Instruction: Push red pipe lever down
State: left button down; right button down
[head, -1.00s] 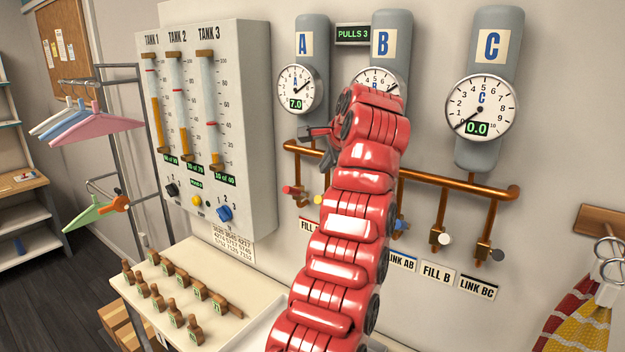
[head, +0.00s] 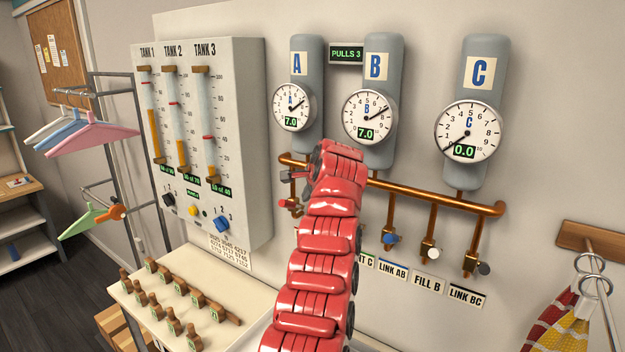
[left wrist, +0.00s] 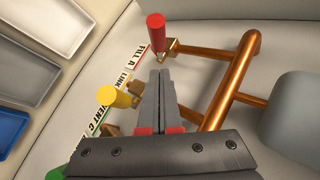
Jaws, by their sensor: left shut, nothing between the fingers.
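The red pipe lever (left wrist: 156,32) stands out from a brass valve on the copper pipe, beside the FILL A label, in the left wrist view. In the head view a small red bit of it (head: 283,203) shows left of my red arm. My left gripper (left wrist: 160,74) is shut and empty; its tips are just below the red lever in the wrist picture. Whether they touch it I cannot tell. In the head view the gripper (head: 289,176) is mostly hidden behind my arm, close to the copper pipe. My right gripper is in neither view.
A yellow lever (left wrist: 113,96) sits close left of my fingers, with a green one (left wrist: 57,172) beyond. The copper pipe (head: 400,189) runs along the wall. Blue (head: 391,238) and white (head: 433,253) levers hang further right. Gauges A and B read 7.0; gauge C (head: 468,132) reads 0.0.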

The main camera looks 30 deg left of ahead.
aim_at(293, 204)
pick_arm(q)
jog(key=shift+s+a+f+p, duration=0.25)
jog(key=shift+a+f+p, duration=0.15)
jog(key=shift+a, duration=0.35)
jog(key=shift+s+a+f+p, duration=0.25)
jog(key=shift+a+f, duration=0.1)
jog(key=shift+a, duration=0.35)
jog(key=shift+f, duration=0.1)
